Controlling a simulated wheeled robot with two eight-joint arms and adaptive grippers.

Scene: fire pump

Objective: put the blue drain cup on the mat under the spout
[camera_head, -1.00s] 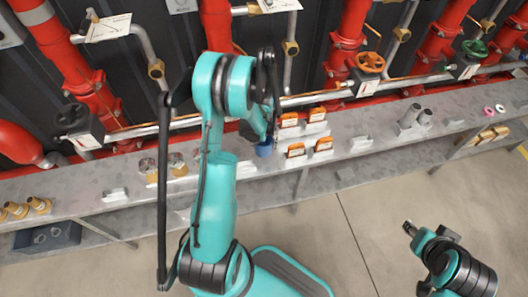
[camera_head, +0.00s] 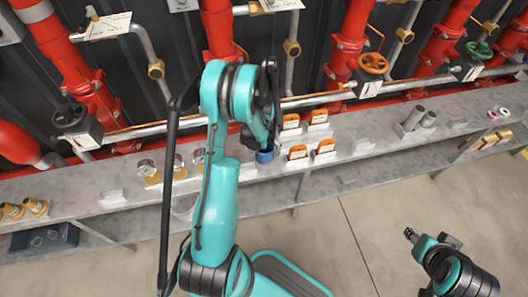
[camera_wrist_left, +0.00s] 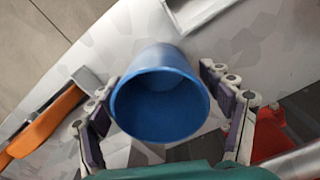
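The blue drain cup (camera_head: 265,155) stands on the long grey bench, partly behind my left arm in the head view. In the left wrist view the cup (camera_wrist_left: 160,105) shows its open mouth towards the camera and looks empty. My left gripper (camera_wrist_left: 165,110) is open, with one finger on each side of the cup and narrow gaps beside its rim. In the head view this gripper is mostly hidden by its own arm. My right gripper (camera_head: 410,233) is over the floor at lower right, too small to read. I cannot pick out the mat or the spout with certainty.
Orange-framed cards (camera_head: 298,152) stand on the bench just right of the cup. Gauges (camera_head: 148,168) and brass fittings (camera_head: 38,207) lie left. Grey cylinders (camera_head: 414,117) stand right. Red pipes and an orange valve wheel (camera_head: 373,63) rise behind the bench.

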